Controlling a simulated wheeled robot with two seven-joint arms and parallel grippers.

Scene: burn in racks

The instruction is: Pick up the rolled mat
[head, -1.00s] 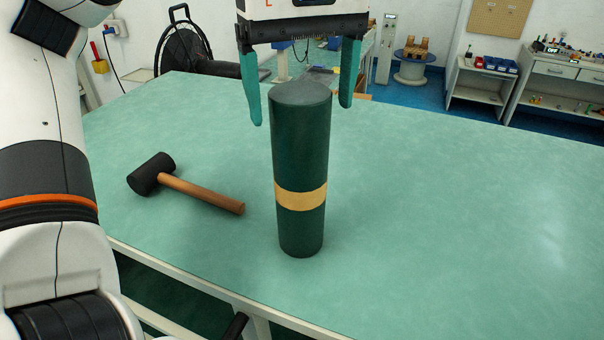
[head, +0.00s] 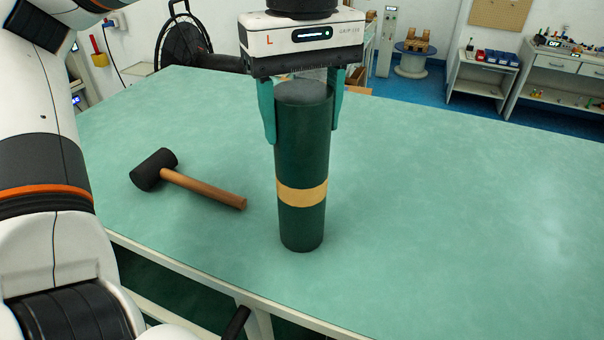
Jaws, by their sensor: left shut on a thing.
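The rolled mat (head: 302,155) is a dark green upright cylinder with a tan band around its lower part. It stands on the green table (head: 430,220) in the middle of the head view. My left gripper (head: 304,130) comes down from above, with one teal finger on each side of the mat's upper end. It is shut on the mat. The mat's base appears to rest on the tabletop. My right gripper is not in view.
A mallet (head: 205,190) with a black head and wooden handle lies on the table left of the mat. The table to the right is clear. The table's front edge runs below the mat. A shelf unit (head: 480,80) and a cable spool (head: 412,62) stand far behind.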

